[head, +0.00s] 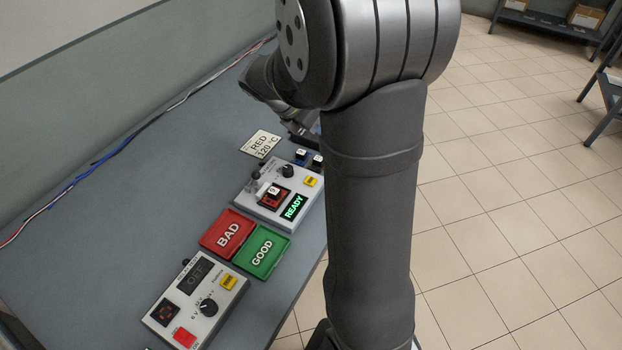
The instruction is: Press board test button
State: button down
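A grey tester box (255,211) with a green READY display (293,207) stands mid-table, near the right edge. It has a yellow button (310,182), a black knob (288,171) and a red socket (270,203) with a small white-topped part (274,191) on it. A second grey box (220,312) at the front has a display reading OFF, a yellow button (229,283), a red button (184,337) and a dial (208,306). My gripper is mostly hidden behind my arm, beyond the READY box; its fingers cannot be made out.
A red BAD tray (214,245) and a green GOOD tray (258,272) lie between the boxes. A card reading RED 120 °C (261,144) and small white-topped parts (301,153) lie behind the READY box. A cable runs along the wall. The left tabletop is clear.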

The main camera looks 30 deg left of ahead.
aim_at(307, 182)
notch_tip(307, 182, down, 6)
jog(key=s+a+n+t+y, duration=0.1)
jog(key=s+n+t, duration=0.1)
jog(key=n, duration=0.7)
jog(key=shift+a+t, duration=0.35)
jog(key=shift+t, duration=0.15)
jog(key=shift+s, duration=0.1)
jog(key=shift+f, duration=4.3)
jog(key=shift+f, duration=0.4)
jog(key=shift+f, duration=0.4)
jog(key=shift+r, duration=0.85)
